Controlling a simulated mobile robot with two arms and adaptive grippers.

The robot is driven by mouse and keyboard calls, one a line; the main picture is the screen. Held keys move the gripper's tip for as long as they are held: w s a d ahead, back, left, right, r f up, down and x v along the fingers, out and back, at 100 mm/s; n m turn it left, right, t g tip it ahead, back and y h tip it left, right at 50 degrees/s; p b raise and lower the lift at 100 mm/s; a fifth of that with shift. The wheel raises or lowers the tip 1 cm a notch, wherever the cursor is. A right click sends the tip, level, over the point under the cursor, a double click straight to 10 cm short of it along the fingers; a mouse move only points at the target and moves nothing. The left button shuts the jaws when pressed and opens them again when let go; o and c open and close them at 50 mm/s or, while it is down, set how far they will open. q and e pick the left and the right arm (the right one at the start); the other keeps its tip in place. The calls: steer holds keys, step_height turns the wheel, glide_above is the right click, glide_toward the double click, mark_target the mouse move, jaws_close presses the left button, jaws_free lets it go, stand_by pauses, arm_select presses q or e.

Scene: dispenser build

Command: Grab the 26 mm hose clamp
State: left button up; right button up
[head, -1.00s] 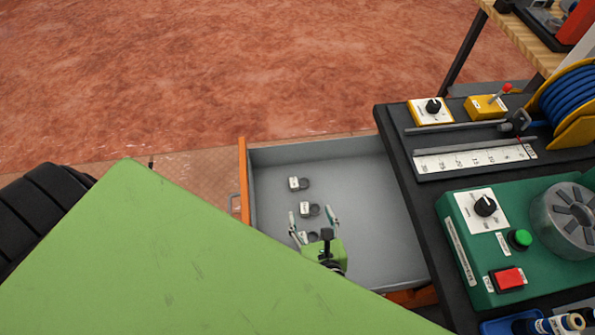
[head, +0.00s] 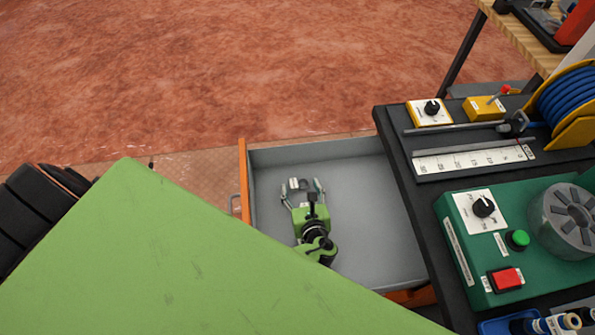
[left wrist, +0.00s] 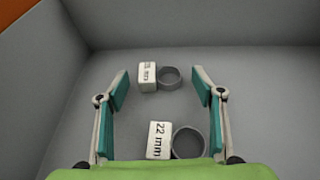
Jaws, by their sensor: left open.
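My left gripper (head: 302,188) is open and empty, reaching down into the grey drawer (head: 365,190). In the left wrist view, the far grey ring clamp (left wrist: 169,77) with its white label block (left wrist: 148,76) lies between and just beyond the fingertips (left wrist: 160,84). Its label's number is hard to read, perhaps 26 mm. A nearer ring clamp (left wrist: 188,142) has a block (left wrist: 160,140) reading 22 mm and lies close to my gripper's palm. In the head view the far clamp's block (head: 293,184) shows between the fingers; the gripper hides the other clamps. My right gripper is not in view.
The drawer's walls surround the clamps; its orange front (head: 243,185) is on the left. The drawer floor right of my gripper is clear. The dark bench (head: 400,150) on the right carries a green machine (head: 465,235), a ruler (head: 470,159) and a blue hose reel (head: 570,100).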

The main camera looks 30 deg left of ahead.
arm_select(q)
steer(key=shift+w+a+f, duration=0.15)
steer(key=shift+w+a, duration=0.05)
steer(key=c, duration=1.2)
